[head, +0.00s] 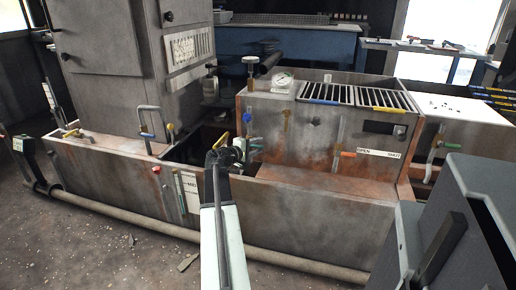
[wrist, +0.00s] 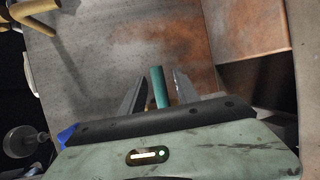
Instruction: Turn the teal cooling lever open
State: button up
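The teal lever grip (wrist: 158,88) shows in the wrist view as a short upright rod. It stands between the two fingers of my gripper (wrist: 157,92), which are spread apart with a gap visible on each side of the rod. The lower end of the rod is hidden behind my gripper's body. In the head view my gripper (head: 222,155) reaches the front of the rusty metal housing, left of its front panel. A small teal-green patch (head: 239,155) shows just right of my gripper there; the rest of the lever is hidden or too small to tell.
A yellow handle (head: 221,141) stands close by my gripper. Another lever (head: 337,145) stands by an OPEN/SHUT label (head: 379,153). A long pipe (head: 290,262) runs along the floor.

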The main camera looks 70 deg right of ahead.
grip_shut()
jog(key=shift+a, duration=0.1)
dwell(1.2)
